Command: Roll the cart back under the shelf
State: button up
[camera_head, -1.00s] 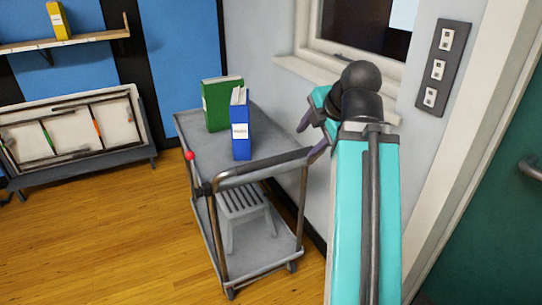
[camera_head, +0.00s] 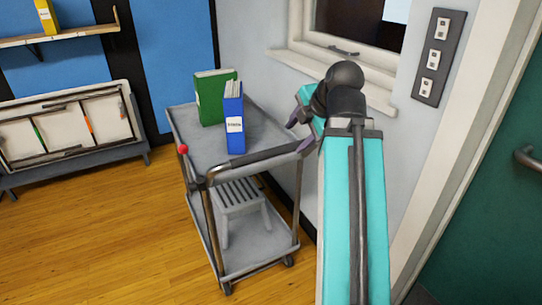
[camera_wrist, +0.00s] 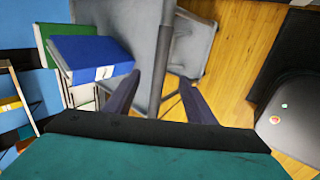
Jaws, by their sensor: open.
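The grey cart (camera_head: 193,140) stands beside the wall under the window, its dark push handle (camera_head: 255,160) facing me. A red knob (camera_head: 183,149) sits at its left corner. A green binder (camera_head: 209,98) and a blue binder (camera_head: 234,128) stand on the top tray, and a grey stool (camera_head: 238,198) is on the lower one. The wall shelf (camera_head: 70,36) is at the upper left. My gripper (camera_head: 299,134) is open at the handle's right end. In the wrist view, the handle (camera_wrist: 164,55) runs between the spread fingers of my gripper (camera_wrist: 160,78); contact cannot be told.
A yellow binder (camera_head: 45,16) stands on the shelf. A low white rack (camera_head: 70,135) stands under it, left of the cart. The wooden floor (camera_head: 100,230) left of the cart is clear. A green door (camera_head: 490,210) is at the right.

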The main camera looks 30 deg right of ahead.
aim_at(287, 147)
jog(key=b+x, duration=0.3)
jog(key=x, duration=0.1)
jog(key=shift+w+f, duration=0.15)
jog(key=shift+f, duration=0.25)
jog(key=shift+b+x, duration=0.6)
jog(key=shift+x, duration=2.2)
jog(key=shift+r, duration=0.1)
grip_shut()
